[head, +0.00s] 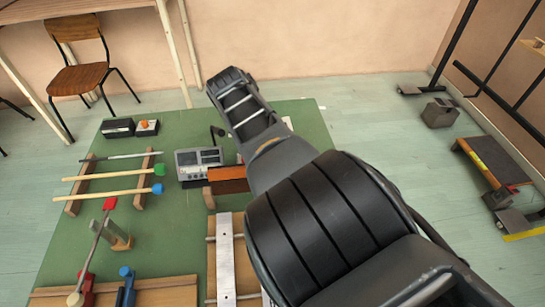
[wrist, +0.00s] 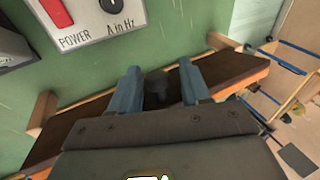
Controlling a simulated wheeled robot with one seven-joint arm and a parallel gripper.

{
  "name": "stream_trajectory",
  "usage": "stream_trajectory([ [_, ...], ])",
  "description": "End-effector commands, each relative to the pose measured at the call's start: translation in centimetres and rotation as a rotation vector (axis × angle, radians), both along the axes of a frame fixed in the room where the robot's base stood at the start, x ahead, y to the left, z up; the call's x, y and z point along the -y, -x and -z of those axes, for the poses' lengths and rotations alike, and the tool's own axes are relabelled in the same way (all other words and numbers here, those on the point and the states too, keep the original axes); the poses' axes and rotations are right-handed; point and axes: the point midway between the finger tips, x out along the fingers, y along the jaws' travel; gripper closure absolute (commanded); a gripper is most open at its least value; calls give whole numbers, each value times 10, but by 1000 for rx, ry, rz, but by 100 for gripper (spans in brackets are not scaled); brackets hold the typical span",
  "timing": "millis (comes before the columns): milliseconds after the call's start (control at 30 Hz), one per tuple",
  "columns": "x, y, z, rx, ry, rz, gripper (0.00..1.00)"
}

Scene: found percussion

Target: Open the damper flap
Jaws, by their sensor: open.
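A long dark brown bar with an orange edge (wrist: 235,72), likely the damper flap, crosses the wrist view between two wooden end pieces. In the head view an orange-brown block (head: 228,180), probably the same part, shows beside my arm, which hides its right end. A black knob (wrist: 157,88) stands up at the bar's middle. My gripper (wrist: 157,74) is open, with one blue-grey finger on each side of the knob. I cannot tell whether the fingers touch it. In the head view my arm covers my gripper.
A white panel (wrist: 100,35) marked POWER, with a red switch and black knob, lies just beyond the fingers. The green board (head: 60,245) carries a grey meter box (head: 198,162), sticks on wooden rests (head: 148,180) and a pale metal bar (head: 225,260). A chair (head: 80,75) stands behind.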

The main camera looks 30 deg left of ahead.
Motion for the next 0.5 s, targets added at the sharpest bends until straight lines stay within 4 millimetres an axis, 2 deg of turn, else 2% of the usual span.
stream_trajectory([
  [167, -2, 1, -4, -1, -1, -1, 53],
  [500, -21, 6, -49, 1, -2, -2, 53],
])
